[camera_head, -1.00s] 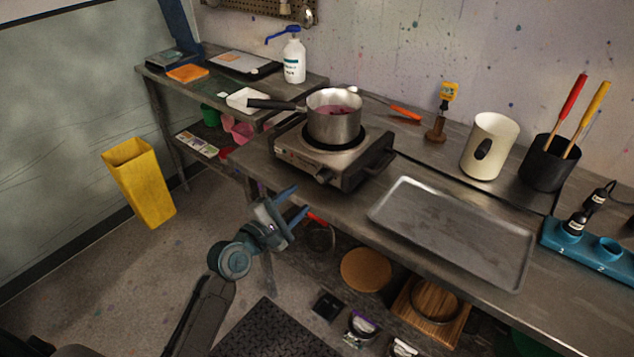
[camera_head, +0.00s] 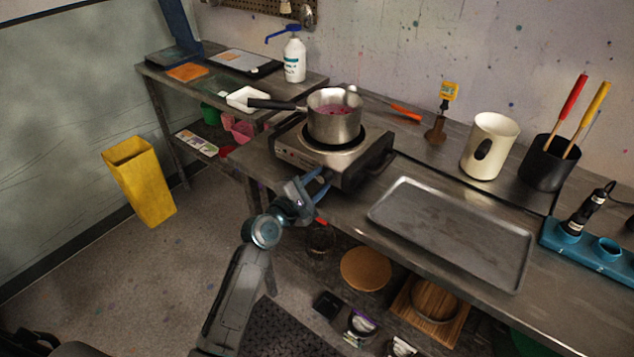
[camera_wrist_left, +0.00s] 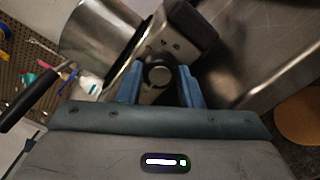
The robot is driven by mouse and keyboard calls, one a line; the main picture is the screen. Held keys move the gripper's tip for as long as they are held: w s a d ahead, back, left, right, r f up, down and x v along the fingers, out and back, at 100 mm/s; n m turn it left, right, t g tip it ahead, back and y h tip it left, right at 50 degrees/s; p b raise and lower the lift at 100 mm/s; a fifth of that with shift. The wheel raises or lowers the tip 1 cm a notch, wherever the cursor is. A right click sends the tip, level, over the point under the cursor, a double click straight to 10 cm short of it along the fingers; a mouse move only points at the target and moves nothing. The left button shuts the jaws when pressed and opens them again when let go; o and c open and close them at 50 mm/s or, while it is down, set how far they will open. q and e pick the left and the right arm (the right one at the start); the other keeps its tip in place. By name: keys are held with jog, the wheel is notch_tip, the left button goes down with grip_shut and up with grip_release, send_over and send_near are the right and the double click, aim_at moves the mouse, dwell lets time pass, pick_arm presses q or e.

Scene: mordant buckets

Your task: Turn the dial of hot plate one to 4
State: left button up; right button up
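The hot plate (camera_head: 308,158) stands near the front edge of the metal bench, with a steel pot (camera_head: 334,124) of pinkish liquid on it. In the left wrist view, its round dark dial (camera_wrist_left: 158,73) sits between the two blue fingers of my left gripper (camera_wrist_left: 160,86). The fingers are apart, one on each side of the dial; I cannot tell whether they touch it. In the head view, my left gripper (camera_head: 319,182) is at the hot plate's front and hides the dial. The dial's setting cannot be read. My right gripper is not in view.
A metal tray (camera_head: 450,232) lies right of the hot plate. The pot's black handle (camera_head: 272,104) sticks out to the left. A cream jug (camera_head: 489,146) and a black pot with tools (camera_head: 547,163) stand behind. A yellow bin (camera_head: 140,180) is on the left.

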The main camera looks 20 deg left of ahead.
pick_arm(q)
jog(key=shift+c, duration=0.3)
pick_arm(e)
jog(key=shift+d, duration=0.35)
